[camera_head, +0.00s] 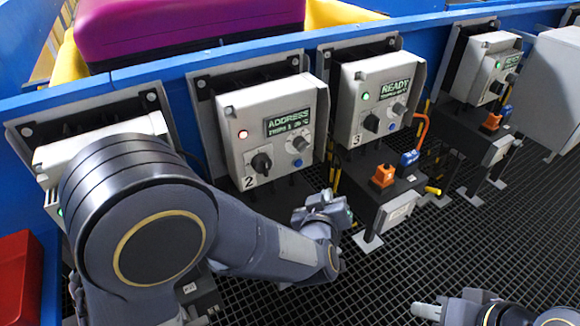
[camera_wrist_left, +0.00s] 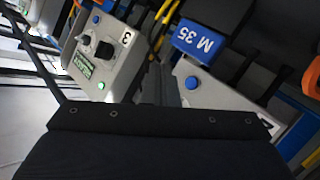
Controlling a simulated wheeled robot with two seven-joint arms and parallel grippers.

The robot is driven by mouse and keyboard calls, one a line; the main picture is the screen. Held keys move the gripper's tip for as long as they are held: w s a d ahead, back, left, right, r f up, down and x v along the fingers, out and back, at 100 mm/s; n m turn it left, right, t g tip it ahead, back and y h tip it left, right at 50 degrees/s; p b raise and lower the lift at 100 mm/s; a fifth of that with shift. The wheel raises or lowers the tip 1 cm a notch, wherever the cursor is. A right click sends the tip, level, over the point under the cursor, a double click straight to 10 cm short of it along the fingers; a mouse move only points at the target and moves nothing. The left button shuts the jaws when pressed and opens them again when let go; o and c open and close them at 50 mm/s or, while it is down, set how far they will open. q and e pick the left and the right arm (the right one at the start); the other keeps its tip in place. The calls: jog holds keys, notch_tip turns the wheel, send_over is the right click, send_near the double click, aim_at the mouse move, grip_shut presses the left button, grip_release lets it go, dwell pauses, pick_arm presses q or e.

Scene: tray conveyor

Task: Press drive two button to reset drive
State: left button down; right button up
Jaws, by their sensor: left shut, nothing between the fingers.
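The drive two box (camera_head: 265,110) is grey, with a "2" label, a display reading "ADDRESS", a lit reddish-white lamp, a black knob and a blue button (camera_head: 299,143). My left gripper (camera_head: 327,197) is below and right of this box in the head view, apart from it, shut and empty. In the left wrist view the dark fingers (camera_wrist_left: 163,85) show left of a blue button (camera_wrist_left: 192,82) on a grey box marked "2"; much of that box is hidden by my wrist. My right gripper (camera_head: 428,311) is at the bottom edge, its jaw state unclear.
Drive three box (camera_head: 372,97) reads "READY" with a green lamp. My left arm covers part of the leftmost box (camera_head: 100,140). A red bin (camera_head: 20,275) stands at left.

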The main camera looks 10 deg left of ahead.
dwell(0.3)
pick_arm(q)
jog(key=b, duration=0.2)
send_near(305, 161)
jog(key=w+d+f, duration=0.2)
jog(key=shift+w+a+r, duration=0.1)
jog(key=shift+w+a, duration=0.15)
jog(key=shift+w, duration=0.45)
jog(key=shift+w, duration=0.1)
dwell(1.5)
jog(key=shift+w+a+b, duration=0.2)
jog(key=shift+w+b, duration=0.05)
jog(key=shift+b, duration=0.05)
jog(key=shift+w+a, duration=0.25)
jog(key=shift+w, duration=0.1)
dwell(0.8)
jog(key=shift+s, duration=0.1)
jog(key=shift+s+d, duration=0.45)
jog(key=shift+s, duration=0.2)
jog(key=shift+d, duration=0.1)
